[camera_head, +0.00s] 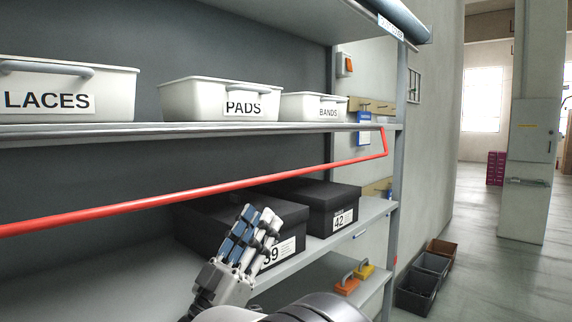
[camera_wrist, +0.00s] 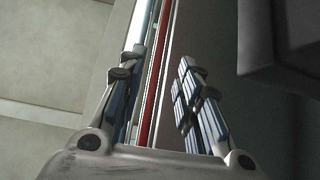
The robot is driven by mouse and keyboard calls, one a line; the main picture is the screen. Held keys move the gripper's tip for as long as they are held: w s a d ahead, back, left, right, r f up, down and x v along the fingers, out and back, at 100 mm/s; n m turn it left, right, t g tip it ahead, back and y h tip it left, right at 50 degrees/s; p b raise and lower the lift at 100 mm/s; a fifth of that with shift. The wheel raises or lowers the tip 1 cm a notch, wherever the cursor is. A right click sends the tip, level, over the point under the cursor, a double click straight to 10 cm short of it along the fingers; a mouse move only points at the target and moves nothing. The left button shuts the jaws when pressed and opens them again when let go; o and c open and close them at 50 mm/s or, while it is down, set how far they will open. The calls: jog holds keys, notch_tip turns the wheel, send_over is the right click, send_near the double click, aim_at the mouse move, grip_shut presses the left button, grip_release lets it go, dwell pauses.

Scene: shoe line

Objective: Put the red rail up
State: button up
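The red rail (camera_head: 190,194) runs below the front of the bin shelf, sloping from low at the left up to a short upright end (camera_head: 384,142) at the right. It hangs in front of the black shoe boxes. My gripper (camera_head: 258,213) points upward below the rail, with its fingertips apart from it in the head view. In the wrist view my gripper (camera_wrist: 158,62) is open and empty. The red rail (camera_wrist: 154,85) shows between the fingers there, nearer the left finger. How far it lies beyond the tips is hard to tell.
White bins LACES (camera_head: 70,88), PADS (camera_head: 215,98) and BANDS (camera_head: 313,106) stand on the shelf (camera_head: 200,128) above. Black boxes 39 (camera_head: 215,222) and 42 (camera_head: 325,200) sit on the shelf below, close behind my gripper. Dark crates (camera_head: 430,265) stand on the floor at right.

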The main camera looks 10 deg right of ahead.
aim_at(287, 175)
jog(key=x, duration=1.1)
jog(key=shift+w+d+r, duration=0.2)
jog(key=shift+d, duration=0.1)
grip_shut()
